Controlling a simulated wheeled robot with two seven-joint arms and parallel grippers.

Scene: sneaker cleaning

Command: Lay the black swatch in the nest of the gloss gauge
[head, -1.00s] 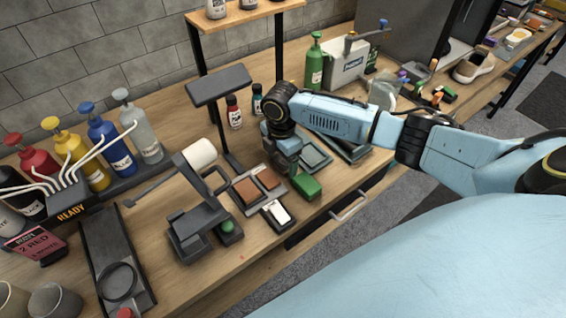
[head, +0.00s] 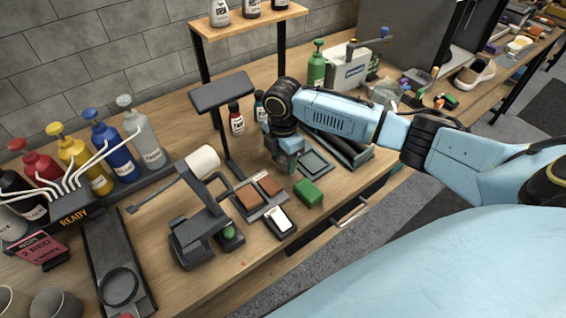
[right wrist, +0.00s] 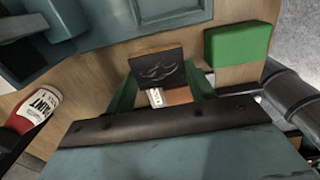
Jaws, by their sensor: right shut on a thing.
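My right gripper (head: 286,166) is above the bench, just behind the swatch tray. In the right wrist view its green fingers (right wrist: 160,88) are shut on the black swatch (right wrist: 157,68), a dark square with a faint curved mark. My left gripper is out of view.
A tray with two brown swatches (head: 262,211) is in front of the gripper. A green block (head: 308,193) and a small device with a white face (head: 281,221) are close by. A grey lever device (head: 195,240), a lamp-like stand (head: 222,92) and paint bottles (head: 236,120) stand to the left.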

